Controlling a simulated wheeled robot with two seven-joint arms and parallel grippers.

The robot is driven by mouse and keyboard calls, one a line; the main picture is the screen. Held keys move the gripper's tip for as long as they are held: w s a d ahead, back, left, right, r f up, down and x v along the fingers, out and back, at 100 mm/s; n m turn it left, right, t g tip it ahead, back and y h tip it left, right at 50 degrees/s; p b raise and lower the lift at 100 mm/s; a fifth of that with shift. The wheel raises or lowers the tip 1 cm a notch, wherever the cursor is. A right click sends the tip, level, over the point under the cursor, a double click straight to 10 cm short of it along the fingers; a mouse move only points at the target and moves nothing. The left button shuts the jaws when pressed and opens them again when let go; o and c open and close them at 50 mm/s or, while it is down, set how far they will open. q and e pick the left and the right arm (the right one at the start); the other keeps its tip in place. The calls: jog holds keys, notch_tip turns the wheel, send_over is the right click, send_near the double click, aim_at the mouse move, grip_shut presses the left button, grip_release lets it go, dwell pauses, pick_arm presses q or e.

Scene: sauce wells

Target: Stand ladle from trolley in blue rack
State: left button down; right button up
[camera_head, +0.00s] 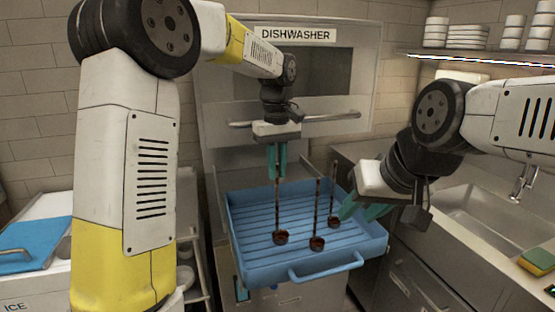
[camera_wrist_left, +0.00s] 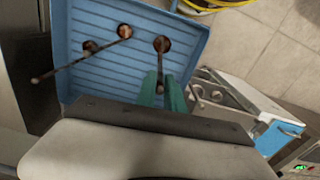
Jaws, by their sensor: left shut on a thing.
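The blue rack (camera_head: 375,245) is a shallow ribbed tray with a front handle, in front of the dishwasher; it fills the upper part of the left wrist view (camera_wrist_left: 85,15). My left gripper (camera_head: 277,172) is shut on the upper handle of a dark ladle (camera_head: 281,238). That ladle hangs upright, bowl down, over the rack's left middle; I cannot tell if the bowl touches the floor. Two more ladles, a front one (camera_head: 317,243) and a right one (camera_head: 333,222), stand upright in the rack. My right gripper (camera_head: 362,208) appears open and empty by the rack's right edge.
The dishwasher (camera_head: 230,95) stands open behind the rack. A sink (camera_head: 485,215) and a sponge (camera_head: 540,260) are at the right, below a shelf of dishes (camera_head: 470,42). A white ice bin (camera_head: 30,285) with a blue lid is at the left.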

pick_arm(q)
notch_tip(320, 180, down, 6)
dwell(0.5)
jog(key=shift+f, duration=0.3)
dwell(0.6)
jog(key=c, duration=0.8)
grip_release()
jog(key=shift+r, duration=0.1)
jog(key=shift+r, duration=3.35)
jog(key=shift+a+r, duration=0.1)
